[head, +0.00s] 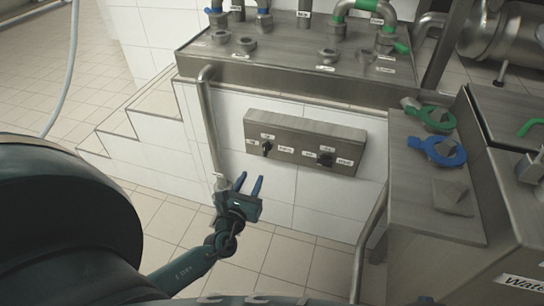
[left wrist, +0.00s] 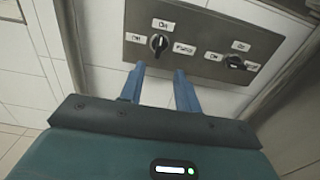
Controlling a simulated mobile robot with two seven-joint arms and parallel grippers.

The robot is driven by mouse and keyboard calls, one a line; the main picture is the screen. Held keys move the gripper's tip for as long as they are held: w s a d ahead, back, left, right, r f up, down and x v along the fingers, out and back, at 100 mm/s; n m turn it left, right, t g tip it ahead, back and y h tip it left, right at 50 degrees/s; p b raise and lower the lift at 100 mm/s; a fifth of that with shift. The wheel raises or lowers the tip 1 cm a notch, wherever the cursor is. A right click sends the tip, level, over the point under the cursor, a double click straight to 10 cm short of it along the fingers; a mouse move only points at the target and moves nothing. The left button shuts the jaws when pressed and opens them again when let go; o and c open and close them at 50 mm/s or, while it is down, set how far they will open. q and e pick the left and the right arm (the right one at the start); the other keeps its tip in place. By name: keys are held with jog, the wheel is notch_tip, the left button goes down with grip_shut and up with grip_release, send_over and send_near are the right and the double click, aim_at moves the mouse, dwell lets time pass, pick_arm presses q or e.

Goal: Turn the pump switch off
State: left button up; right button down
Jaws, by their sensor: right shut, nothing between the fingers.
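A grey metal switch panel (head: 305,140) is on the white tiled wall. It carries a left black rotary knob (head: 267,148) and a right black rotary knob (head: 325,159), each with small white labels around it. In the left wrist view the left knob (left wrist: 158,43) looks nearly upright and the right knob (left wrist: 236,62) looks turned sideways. The labels are too blurred to tell surely which knob is the pump switch. My left gripper (head: 250,177) is open and empty, below the left knob and apart from it; its blue fingers point up at it. My right gripper is not in view.
A steel shelf with pipe fittings (head: 290,72) stands above the panel. A vertical pipe (head: 211,130) runs just left of the panel. A steel cabinet (head: 430,190) with green and blue clamps stands to the right. Tiled floor lies below.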

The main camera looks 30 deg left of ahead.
aim_at(264, 151)
pick_arm(q)
jog(key=b+x, duration=0.2)
jog(key=x, duration=0.9)
jog(key=shift+w+a, duration=0.2)
jog(key=shift+w, duration=0.15)
grip_shut()
